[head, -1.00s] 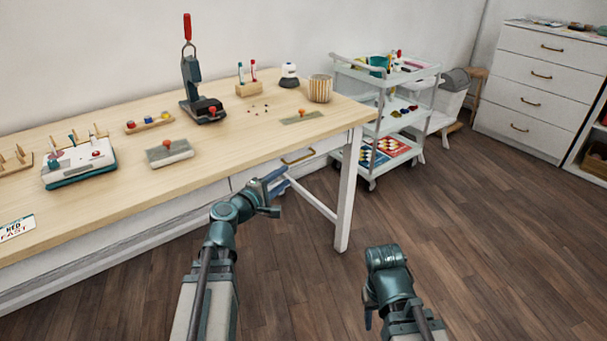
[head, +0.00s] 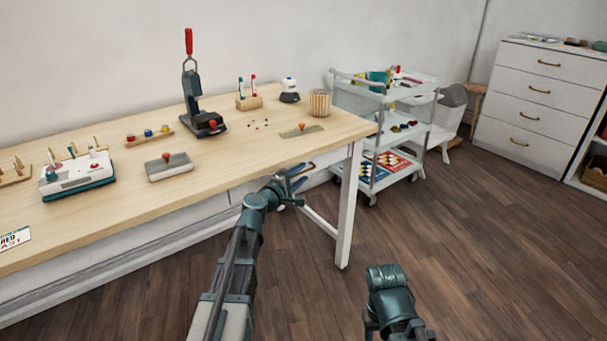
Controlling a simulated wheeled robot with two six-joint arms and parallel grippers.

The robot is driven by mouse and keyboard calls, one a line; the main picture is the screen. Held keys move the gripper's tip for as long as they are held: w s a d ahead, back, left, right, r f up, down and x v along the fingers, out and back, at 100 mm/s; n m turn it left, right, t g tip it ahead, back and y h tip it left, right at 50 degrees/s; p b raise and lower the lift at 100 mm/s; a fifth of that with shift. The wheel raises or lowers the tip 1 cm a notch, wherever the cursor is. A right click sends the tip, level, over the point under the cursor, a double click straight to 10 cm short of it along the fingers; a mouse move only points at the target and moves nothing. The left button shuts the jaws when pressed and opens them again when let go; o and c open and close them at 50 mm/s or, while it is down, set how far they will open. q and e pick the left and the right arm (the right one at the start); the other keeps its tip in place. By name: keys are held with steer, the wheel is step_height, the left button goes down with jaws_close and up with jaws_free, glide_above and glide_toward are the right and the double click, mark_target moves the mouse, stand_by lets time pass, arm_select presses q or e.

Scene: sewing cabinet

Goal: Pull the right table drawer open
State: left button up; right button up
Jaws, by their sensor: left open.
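The white right table drawer (head: 322,161) sits under the right end of the wooden table, and it looks closed. Its brass handle (head: 303,167) is partly hidden by my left gripper (head: 298,176). That gripper is open, with its fingers at the handle. I cannot tell whether they touch it or whether the handle lies between them. My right gripper (head: 370,326) is low at the bottom of the view over the floor, away from the table, and its jaws are not clear.
The table (head: 110,210) carries a press (head: 203,122), a striped pot (head: 319,103) and several small items. A white table leg (head: 349,205) stands right of the drawer. A white trolley (head: 425,135) is beyond it. The floor (head: 480,240) at right is clear.

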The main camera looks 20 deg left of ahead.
arm_select(q)
steer(key=shift+x, duration=1)
jaws_close()
stand_by(0.8)
